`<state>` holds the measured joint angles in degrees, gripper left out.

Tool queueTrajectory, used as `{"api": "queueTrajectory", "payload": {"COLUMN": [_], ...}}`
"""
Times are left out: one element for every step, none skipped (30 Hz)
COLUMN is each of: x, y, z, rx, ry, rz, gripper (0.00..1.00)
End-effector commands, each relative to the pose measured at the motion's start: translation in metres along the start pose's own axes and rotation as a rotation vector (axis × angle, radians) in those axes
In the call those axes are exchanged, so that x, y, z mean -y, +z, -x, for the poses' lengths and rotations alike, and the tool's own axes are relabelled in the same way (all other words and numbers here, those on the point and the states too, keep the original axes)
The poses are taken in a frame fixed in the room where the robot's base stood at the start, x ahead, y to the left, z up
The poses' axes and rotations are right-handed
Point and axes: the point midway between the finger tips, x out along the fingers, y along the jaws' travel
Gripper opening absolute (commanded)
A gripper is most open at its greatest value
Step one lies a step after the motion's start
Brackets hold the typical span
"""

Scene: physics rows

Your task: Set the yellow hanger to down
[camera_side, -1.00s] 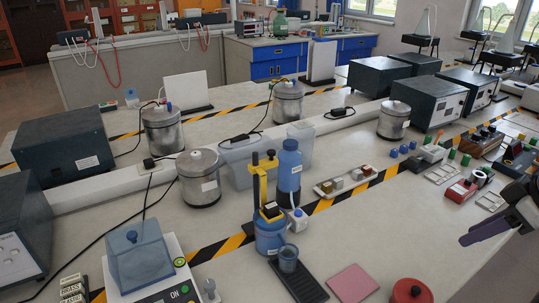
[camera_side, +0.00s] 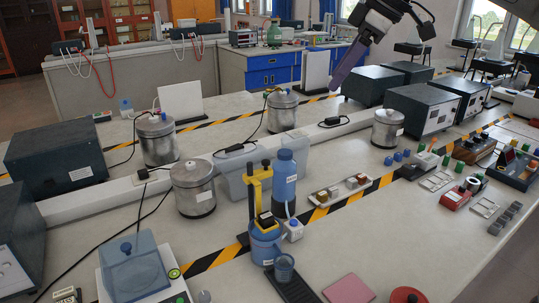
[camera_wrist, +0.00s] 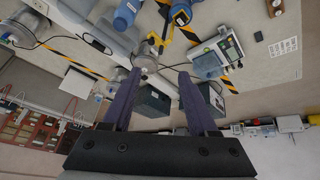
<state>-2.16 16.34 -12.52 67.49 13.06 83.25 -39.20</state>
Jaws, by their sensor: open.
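The yellow hanger (camera_side: 257,190) stands upright over a blue round pot (camera_side: 265,246) in the side view, with black tips at its top. A blue bottle (camera_side: 285,178) stands close beside it on the right. Yellow parts of the hanger also show at the top of the wrist view (camera_wrist: 166,30). My gripper (camera_side: 338,85) has purple fingers and is high at the upper right of the side view, well away from the hanger. In the wrist view its fingers (camera_wrist: 159,75) are apart with nothing held between them.
Metal canisters (camera_side: 193,188) and a pale tub (camera_side: 240,173) stand behind the hanger. A black tray with a small blue cup (camera_side: 284,267) lies in front. A scale with a clear blue cover (camera_side: 134,268) is at the left.

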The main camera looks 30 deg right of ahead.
Motion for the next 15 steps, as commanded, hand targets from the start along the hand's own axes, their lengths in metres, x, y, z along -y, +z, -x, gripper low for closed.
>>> {"api": "queueTrajectory", "payload": {"x": [-0.01,-0.015,-0.021,-0.025,-0.029,-0.034,-0.037,-0.04,-0.043,-0.045,-0.046,-0.047,-0.047,-0.047,-0.047], "y": [-0.013,-0.019,-0.026,-0.03,-0.034,-0.038,-0.041,-0.043,-0.044,-0.043,-0.043,-0.041,-0.04,-0.039,-0.038], "z": [-0.018,-0.027,-0.04,-0.049,-0.059,-0.072,-0.082,-0.092,-0.104,-0.112,-0.12,-0.13,-0.135,-0.14,-0.144], "rx": [0.006,0.008,0.012,0.015,0.018,0.023,0.027,0.032,0.04,0.048,0.057,0.069,0.077,0.082,0.088], "ry": [-0.019,-0.026,-0.037,-0.045,-0.052,-0.061,-0.067,-0.073,-0.081,-0.087,-0.095,-0.104,-0.11,-0.115,-0.12], "rz": [0.014,0.022,0.029,0.031,0.032,0.031,0.03,0.029,0.027,0.025,0.023,0.02,0.018,0.017,0.015], "gripper": [0.59,0.59,0.59,0.59,0.59,0.59,0.59,0.59,0.59,0.59,0.59,0.59,0.59,0.59,0.59]}}
